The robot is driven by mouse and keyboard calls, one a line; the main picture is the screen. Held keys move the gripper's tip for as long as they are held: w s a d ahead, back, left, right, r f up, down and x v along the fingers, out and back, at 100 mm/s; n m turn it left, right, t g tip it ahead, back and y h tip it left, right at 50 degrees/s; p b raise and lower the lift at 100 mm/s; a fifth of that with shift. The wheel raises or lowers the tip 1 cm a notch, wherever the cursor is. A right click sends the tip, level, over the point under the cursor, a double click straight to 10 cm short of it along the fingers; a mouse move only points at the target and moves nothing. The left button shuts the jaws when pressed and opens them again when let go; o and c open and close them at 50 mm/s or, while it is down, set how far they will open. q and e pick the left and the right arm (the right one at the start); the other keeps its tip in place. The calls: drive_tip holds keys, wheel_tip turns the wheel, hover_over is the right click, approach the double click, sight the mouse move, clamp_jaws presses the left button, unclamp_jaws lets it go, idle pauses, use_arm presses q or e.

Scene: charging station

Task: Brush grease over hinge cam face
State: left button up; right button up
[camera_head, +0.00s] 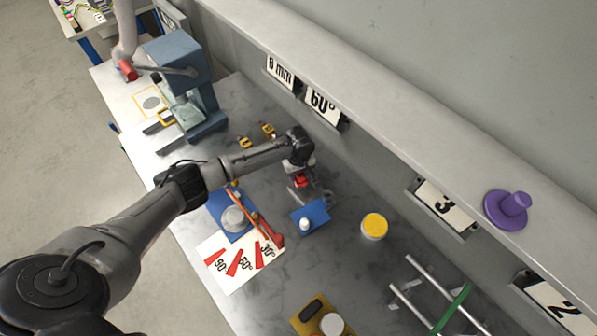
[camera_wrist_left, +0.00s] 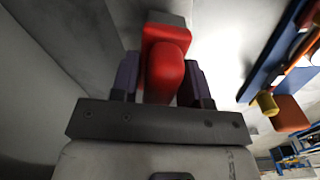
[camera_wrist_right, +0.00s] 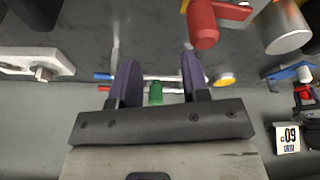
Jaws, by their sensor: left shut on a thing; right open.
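My left gripper (camera_head: 302,178) is at the back of the bench, shut on a red part (camera_head: 300,181). An orange stick (camera_head: 247,210), perhaps the brush, lies across a blue block with a grey round piece (camera_head: 233,217). A yellow-topped tin (camera_head: 374,226) stands to the right. I cannot tell which part is the hinge cam face. My right gripper (camera_wrist_right: 155,85) is open and empty, outside the head view.
A blue plate with a white knob (camera_head: 309,220) stands near the left gripper. A white angle card (camera_head: 240,262) lies at the front edge. A rack with a green bar (camera_head: 452,308) and a yellow plate (camera_head: 308,313) are to the right. The shelf (camera_head: 400,120) overhangs behind.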

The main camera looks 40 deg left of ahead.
use_arm(q)
drive_tip(key=shift+f, duration=0.35)
drive_tip(key=shift+f+b, duration=0.3)
drive_tip(key=shift+f, duration=0.35)
drive_tip(key=shift+r, duration=0.1)
